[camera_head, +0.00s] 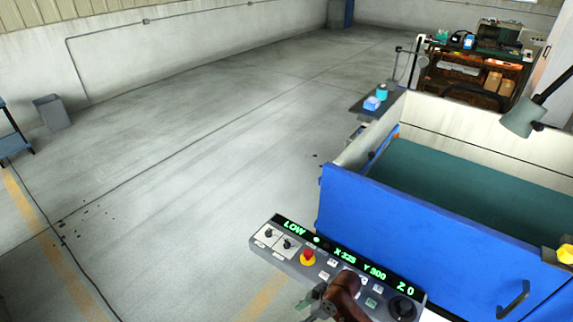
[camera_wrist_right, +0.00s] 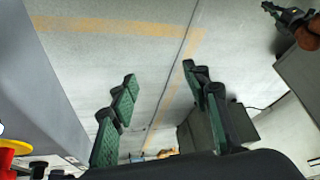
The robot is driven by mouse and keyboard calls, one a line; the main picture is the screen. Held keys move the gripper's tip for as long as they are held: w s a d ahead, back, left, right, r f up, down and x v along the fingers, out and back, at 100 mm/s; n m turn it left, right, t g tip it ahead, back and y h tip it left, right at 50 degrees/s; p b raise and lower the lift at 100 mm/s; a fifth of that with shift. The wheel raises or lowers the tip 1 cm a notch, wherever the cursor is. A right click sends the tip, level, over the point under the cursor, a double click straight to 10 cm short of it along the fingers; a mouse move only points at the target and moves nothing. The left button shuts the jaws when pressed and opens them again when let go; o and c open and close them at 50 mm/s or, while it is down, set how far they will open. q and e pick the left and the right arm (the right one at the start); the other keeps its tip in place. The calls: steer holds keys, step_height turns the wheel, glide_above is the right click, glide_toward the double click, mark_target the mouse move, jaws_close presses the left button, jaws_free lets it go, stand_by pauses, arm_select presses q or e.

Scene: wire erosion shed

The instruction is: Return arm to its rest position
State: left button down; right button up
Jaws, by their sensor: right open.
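A grey control panel (camera_head: 338,268) stands at the bottom of the head view. It has green readouts, knobs, small buttons and a red emergency button (camera_head: 307,257). My right gripper (camera_head: 318,302) is in front of the panel's lower edge, below the red button, with its brown wrist link covering part of the panel. In the right wrist view my right gripper (camera_wrist_right: 160,82) is open, with nothing between its green pads. The red button also shows at that view's lower left corner (camera_wrist_right: 12,150). What looks like my left gripper (camera_wrist_right: 280,14) is at its upper right, too small to read.
A blue-sided machine (camera_head: 420,235) with a green-lined tank stands right of the panel. A cluttered workbench (camera_head: 470,72) is behind.

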steer(key=s+d+f+m+t+h, duration=0.1)
steer(key=s+d+m+h, duration=0.2)
steer(key=s+d+m, duration=0.8)
steer(key=s+d+m+t+h, duration=0.2)
steer(key=s+d+m+h, duration=0.25)
steer(key=s+d, duration=1.25)
step_height(320, 180, down, 30)
steer(key=d+g+y, duration=0.1)
steer(key=g, duration=0.1)
steer(key=s+f+n, duration=0.1)
steer(key=s+f, duration=1.6)
steer(key=s, duration=0.1)
steer(key=shift+s+d+g, duration=0.15)
steer(key=shift+s+g, duration=0.2)
steer(key=shift+g, duration=0.05)
